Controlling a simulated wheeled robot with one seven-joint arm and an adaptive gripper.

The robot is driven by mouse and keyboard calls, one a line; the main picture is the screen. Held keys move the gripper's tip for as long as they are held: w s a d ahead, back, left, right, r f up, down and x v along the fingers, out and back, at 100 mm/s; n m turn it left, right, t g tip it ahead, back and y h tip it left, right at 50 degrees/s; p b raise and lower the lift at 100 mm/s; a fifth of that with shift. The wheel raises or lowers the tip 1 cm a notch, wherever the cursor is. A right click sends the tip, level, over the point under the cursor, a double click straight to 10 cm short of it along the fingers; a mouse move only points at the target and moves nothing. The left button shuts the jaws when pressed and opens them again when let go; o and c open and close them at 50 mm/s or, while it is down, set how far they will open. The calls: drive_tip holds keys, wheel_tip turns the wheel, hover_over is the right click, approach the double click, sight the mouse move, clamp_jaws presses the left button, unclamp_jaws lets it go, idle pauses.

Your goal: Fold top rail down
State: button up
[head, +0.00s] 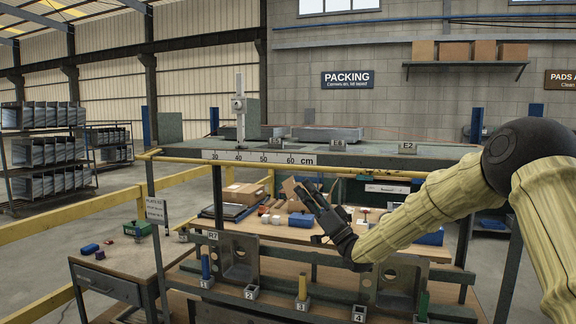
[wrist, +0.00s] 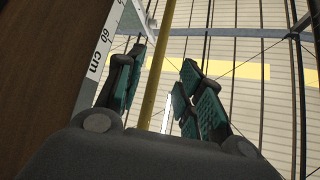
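The top rail is a thin yellow bar (head: 345,170) running along the front edge of the upper shelf, just under the white cm ruler (head: 262,158). My gripper (head: 312,190) is just below the rail in the head view, its dark fingers pointing up and to the left. In the wrist view the two green-padded fingers (wrist: 160,85) are apart. The yellow rail (wrist: 158,70) runs lengthwise through the gap between them in the picture. I cannot tell whether it touches either finger. The ruler shows beside the left finger.
Boxes and a blue bin lie on the bench (head: 280,231) behind my gripper. Below are numbered holders with coloured pegs and grey bracket plates (head: 238,256). A height gauge (head: 239,106) stands on the upper shelf (head: 370,157). A side table (head: 120,262) is at left.

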sight(288, 167)
drive_tip(key=p+x, duration=0.3)
drive_tip(key=x, duration=0.5)
drive_tip(key=shift+p+x, duration=0.55)
drive_tip(key=shift+x, duration=0.45)
drive_tip(key=shift+f, duration=0.1)
clamp_jaws()
